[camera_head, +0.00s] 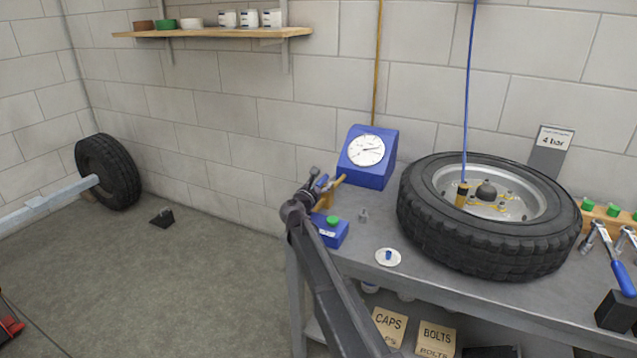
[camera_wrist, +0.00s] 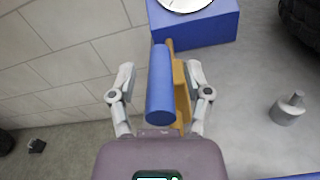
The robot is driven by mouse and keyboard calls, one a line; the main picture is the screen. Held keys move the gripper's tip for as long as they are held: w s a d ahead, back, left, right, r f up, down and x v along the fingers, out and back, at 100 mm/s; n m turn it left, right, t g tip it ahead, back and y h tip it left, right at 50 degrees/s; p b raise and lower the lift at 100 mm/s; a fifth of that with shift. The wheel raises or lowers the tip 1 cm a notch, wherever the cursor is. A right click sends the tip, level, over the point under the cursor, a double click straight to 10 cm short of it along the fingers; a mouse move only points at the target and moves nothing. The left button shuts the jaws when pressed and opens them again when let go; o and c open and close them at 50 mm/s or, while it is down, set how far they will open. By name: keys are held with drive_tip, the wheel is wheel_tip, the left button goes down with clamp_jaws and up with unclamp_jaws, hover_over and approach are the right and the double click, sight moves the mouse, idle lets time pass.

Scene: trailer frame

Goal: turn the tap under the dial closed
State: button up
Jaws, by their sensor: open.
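The dial (camera_head: 366,150) is a white round face on a blue box (camera_head: 370,175) at the bench's left end. The tap has a blue handle (camera_wrist: 160,85) and a brass-coloured body (camera_wrist: 181,90); in the wrist view the handle runs roughly alongside the brass part. My gripper (camera_wrist: 160,72) is open, with one finger on each side of the handle and a visible gap on both sides. In the head view my gripper (camera_head: 318,182) is at the tap, left of and below the dial; my arm hides part of it there.
A blue box with a green button (camera_head: 332,231) sits just below the tap. A small grey fitting (camera_head: 363,215) and a white dish (camera_head: 388,257) are on the bench near it. A tyre (camera_head: 490,255) lies to the right. Open floor is left of the bench.

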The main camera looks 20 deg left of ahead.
clamp_jaws()
drive_tip(key=shift+w+a, duration=0.2)
drive_tip(key=shift+a, duration=0.1)
drive_tip(key=shift+s+d, duration=0.1)
drive_tip(key=shift+d, duration=0.1)
drive_tip(key=shift+s+a, duration=0.15)
drive_tip(key=shift+s, duration=0.1)
